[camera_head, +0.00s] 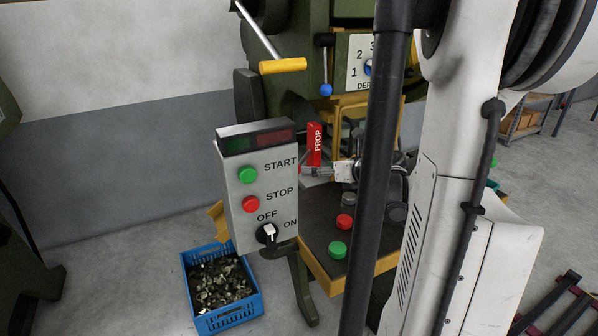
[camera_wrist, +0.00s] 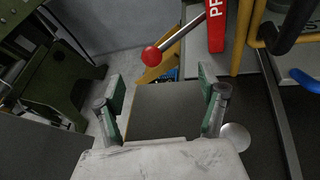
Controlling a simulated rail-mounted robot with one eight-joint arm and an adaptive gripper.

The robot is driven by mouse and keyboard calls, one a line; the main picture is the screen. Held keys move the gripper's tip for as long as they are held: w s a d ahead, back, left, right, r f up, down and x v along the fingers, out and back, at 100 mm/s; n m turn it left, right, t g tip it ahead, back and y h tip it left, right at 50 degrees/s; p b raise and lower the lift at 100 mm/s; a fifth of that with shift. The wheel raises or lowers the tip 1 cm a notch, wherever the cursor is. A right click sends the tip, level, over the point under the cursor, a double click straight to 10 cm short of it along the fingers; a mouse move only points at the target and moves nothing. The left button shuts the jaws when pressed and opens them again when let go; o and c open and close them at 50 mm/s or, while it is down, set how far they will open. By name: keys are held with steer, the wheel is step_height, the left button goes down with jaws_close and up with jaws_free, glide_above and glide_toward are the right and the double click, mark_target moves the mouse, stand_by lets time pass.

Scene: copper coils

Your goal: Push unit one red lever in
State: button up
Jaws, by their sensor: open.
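The red lever shows in the wrist view as a red ball knob (camera_wrist: 151,55) on a slanted metal rod, beside the red PROP block (camera_wrist: 217,25). The PROP block also shows in the head view (camera_head: 314,145), behind the control box. My gripper (camera_wrist: 162,88) is open and empty, its green-padded fingers spread wide. The knob lies ahead of the fingertips, slightly left of the middle of the gap, and appears apart from them. In the head view my gripper (camera_head: 318,171) is beside the PROP block, partly behind the control box.
A control box (camera_head: 262,190) with START, STOP and an OFF/ON switch stands in front. A yellow-handled lever (camera_head: 283,66) and a blue knob (camera_head: 326,90) are above. A blue crate (camera_head: 229,319) holds scrap.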

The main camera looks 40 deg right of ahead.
mark_target(305, 157)
steer(key=b+x, duration=0.2)
steer(key=x, duration=0.7)
steer(key=shift+w+f, duration=0.15)
steer(key=shift+w, duration=0.2)
steer(key=shift+c, duration=0.5)
